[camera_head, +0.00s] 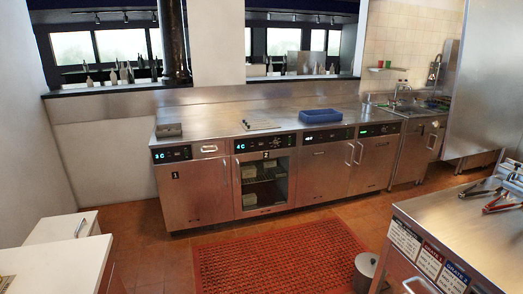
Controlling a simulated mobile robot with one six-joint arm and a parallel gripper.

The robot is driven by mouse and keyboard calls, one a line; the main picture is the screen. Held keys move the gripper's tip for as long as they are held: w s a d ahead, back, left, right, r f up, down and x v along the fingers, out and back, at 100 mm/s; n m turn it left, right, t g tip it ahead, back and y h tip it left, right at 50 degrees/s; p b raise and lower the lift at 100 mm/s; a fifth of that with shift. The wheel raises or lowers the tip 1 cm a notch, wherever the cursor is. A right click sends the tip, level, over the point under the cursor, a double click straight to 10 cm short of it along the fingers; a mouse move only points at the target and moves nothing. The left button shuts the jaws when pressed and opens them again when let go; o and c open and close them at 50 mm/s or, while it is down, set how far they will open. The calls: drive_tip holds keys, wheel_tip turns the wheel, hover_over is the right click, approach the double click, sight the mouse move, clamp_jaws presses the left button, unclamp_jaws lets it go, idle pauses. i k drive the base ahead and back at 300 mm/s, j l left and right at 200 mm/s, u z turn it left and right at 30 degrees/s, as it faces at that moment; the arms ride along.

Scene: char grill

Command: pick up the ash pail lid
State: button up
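A grey metal pail (363,285) stands on the floor at the bottom of the head view, right of the red mat and beside the steel counter at the front right. A round grey lid (367,262) with a small knob appears to sit on top of it. The lower part of the pail is cut off by the picture's bottom edge. My gripper is not in view.
A red perforated mat (270,262) covers the floor. A steel counter (455,222) with tongs (492,198) stands close at the right. White cabinets (60,262) stand at the left. Steel units with a blue tray (320,115) line the back wall. Tiled floor between is clear.

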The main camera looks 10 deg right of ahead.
sight(366, 263)
drive_tip(key=i+z, duration=0.35)
drive_tip(key=i, duration=2.2)
drive_tip(key=i+z, duration=0.25)
drive_tip(key=z, duration=0.15)
drive_tip(key=i+z, duration=0.3)
drive_tip(key=z, duration=0.15)
drive_tip(key=i+j+z, duration=0.2)
drive_tip(key=z, duration=0.2)
drive_tip(key=i+j+z, duration=0.25)
drive_tip(key=z, duration=0.15)
drive_tip(key=i+j+z, duration=0.15)
drive_tip(key=z, duration=0.2)
drive_tip(key=i+j+z, duration=0.2)
drive_tip(key=z, duration=0.15)
drive_tip(key=i, duration=0.1)
